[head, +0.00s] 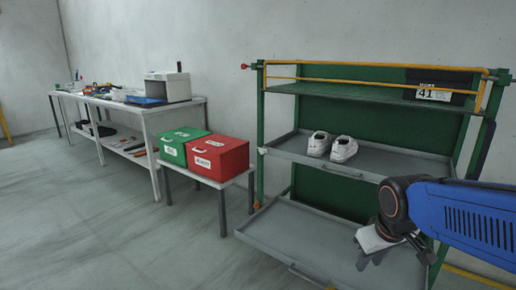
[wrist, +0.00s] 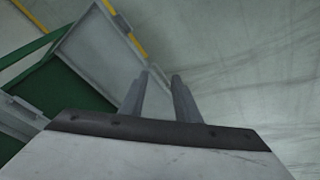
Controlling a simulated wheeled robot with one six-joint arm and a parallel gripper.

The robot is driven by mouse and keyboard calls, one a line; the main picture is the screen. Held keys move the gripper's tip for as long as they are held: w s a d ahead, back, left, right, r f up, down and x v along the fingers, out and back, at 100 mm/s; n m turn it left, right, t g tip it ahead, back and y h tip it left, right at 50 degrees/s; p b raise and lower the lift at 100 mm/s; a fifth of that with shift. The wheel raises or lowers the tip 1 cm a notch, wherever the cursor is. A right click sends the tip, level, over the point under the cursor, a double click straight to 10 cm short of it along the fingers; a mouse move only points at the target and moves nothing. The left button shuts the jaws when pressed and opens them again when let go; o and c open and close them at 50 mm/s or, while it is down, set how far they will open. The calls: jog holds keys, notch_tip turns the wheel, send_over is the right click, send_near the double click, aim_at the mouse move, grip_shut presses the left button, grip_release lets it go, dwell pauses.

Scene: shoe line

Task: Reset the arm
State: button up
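My blue arm (head: 455,212) reaches in from the right in the head view. My gripper (head: 368,262) hangs over the right part of the rack's lower tray (head: 300,238). In the wrist view my gripper (wrist: 160,80) shows two grey fingers with a gap between them, and nothing is held. The lower tray also shows in the wrist view (wrist: 95,55), to the left of the fingers.
A green rack (head: 260,130) holds a pair of white shoes (head: 332,146) on its middle tray and a dark box marked 41 (head: 434,92) on top. Green (head: 180,146) and red (head: 218,157) boxes stand on a small table. A cluttered workbench (head: 150,108) is further left. The floor at left is clear.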

jog(key=s+m+t, duration=0.1)
jog(key=s+m, duration=0.1)
jog(key=s, duration=1)
jog(key=shift+d+r+m, duration=0.25)
jog(key=shift+r+m, duration=0.15)
jog(key=shift+r, duration=0.05)
